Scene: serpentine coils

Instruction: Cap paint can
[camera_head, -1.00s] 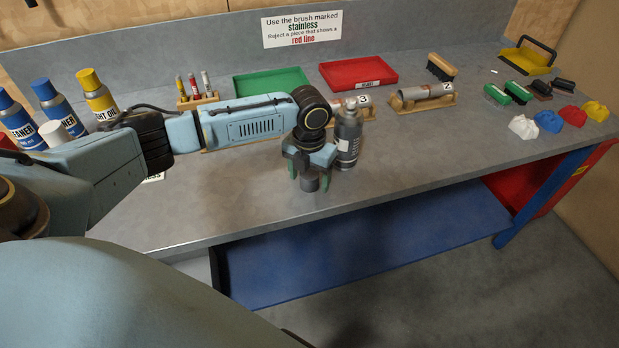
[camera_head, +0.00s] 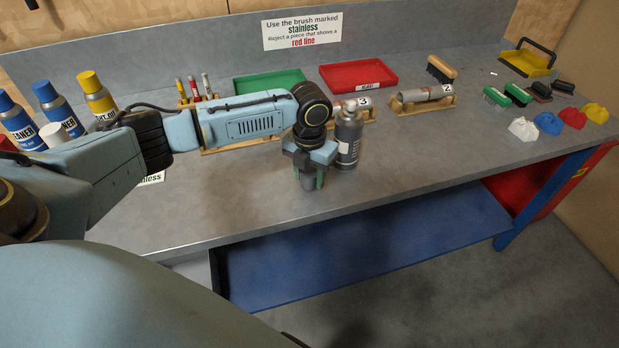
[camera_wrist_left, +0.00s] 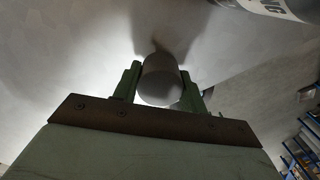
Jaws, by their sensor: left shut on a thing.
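A grey spray paint can (camera_head: 347,142) with a white label stands upright on the bench. Its narrow top shows; part of its left side is behind my left gripper. My left gripper (camera_head: 309,179) points down just left of and in front of the can, shut on a small grey cap (camera_head: 309,184). In the left wrist view the cap (camera_wrist_left: 162,82) sits between the two green fingers, low over the bench; whether it still touches the bench I cannot tell. Part of the can (camera_wrist_left: 270,8) shows at the top right there. My right gripper is out of view.
Blue and yellow cans (camera_head: 98,95) stand at the left. A green tray (camera_head: 270,84), a red tray (camera_head: 358,74) and wooden cradles (camera_head: 424,105) lie behind. The front bench strip right of the can is clear.

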